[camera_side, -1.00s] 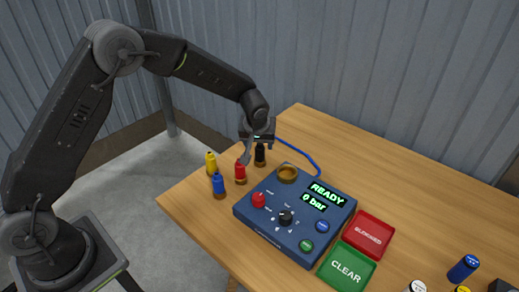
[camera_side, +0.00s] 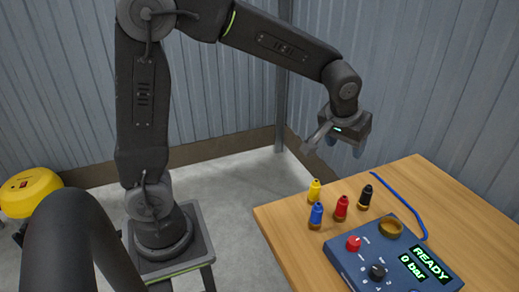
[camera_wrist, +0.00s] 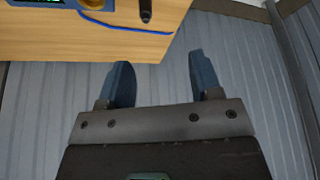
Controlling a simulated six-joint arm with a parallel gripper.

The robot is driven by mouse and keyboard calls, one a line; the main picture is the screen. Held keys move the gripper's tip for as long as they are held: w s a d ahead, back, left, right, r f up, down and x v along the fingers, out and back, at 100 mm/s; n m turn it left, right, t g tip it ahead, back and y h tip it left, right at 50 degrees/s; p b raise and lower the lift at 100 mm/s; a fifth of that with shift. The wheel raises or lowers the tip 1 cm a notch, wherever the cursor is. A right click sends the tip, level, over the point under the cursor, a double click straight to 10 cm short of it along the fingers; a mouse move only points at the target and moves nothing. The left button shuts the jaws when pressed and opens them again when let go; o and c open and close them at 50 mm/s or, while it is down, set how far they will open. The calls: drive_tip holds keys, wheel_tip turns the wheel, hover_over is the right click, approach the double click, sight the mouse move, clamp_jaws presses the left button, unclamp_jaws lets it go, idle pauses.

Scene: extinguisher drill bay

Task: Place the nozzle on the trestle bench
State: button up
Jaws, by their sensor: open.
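Several small nozzle-shaped pieces stand upright on the wooden bench (camera_side: 290,232) in the side view: yellow (camera_side: 314,191), blue (camera_side: 316,216), red (camera_side: 341,209) and black (camera_side: 366,196). I cannot tell which one the task means. My gripper (camera_side: 344,147) is open and empty, above and behind them. In the wrist view my gripper (camera_wrist: 160,60) has its two fingers well apart with nothing between them. The black piece (camera_wrist: 146,10) shows there at the top edge, beyond the fingertips.
A blue control box (camera_side: 360,262) reading READY, 0 bar, has a brass ring (camera_side: 390,228) on top. A blue cable (camera_side: 403,203) runs behind it. A yellow rounded object (camera_side: 30,191) and a dark curved shape (camera_side: 80,240) are at left. Corrugated walls (camera_side: 440,80) stand behind.

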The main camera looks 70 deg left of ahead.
drive_tip(key=s+r+m+h, duration=0.1)
drive_tip(key=s+r+m, duration=0.1)
drive_tip(key=s, duration=0.8)
drive_tip(key=s+r+m+t, duration=0.1)
drive_tip(key=s+r+m, duration=0.1)
drive_tip(key=s, duration=0.9)
drive_tip(key=shift+s+m+h, duration=0.25)
drive_tip(key=shift+m+h, duration=0.05)
drive_tip(key=shift+h, duration=0.1)
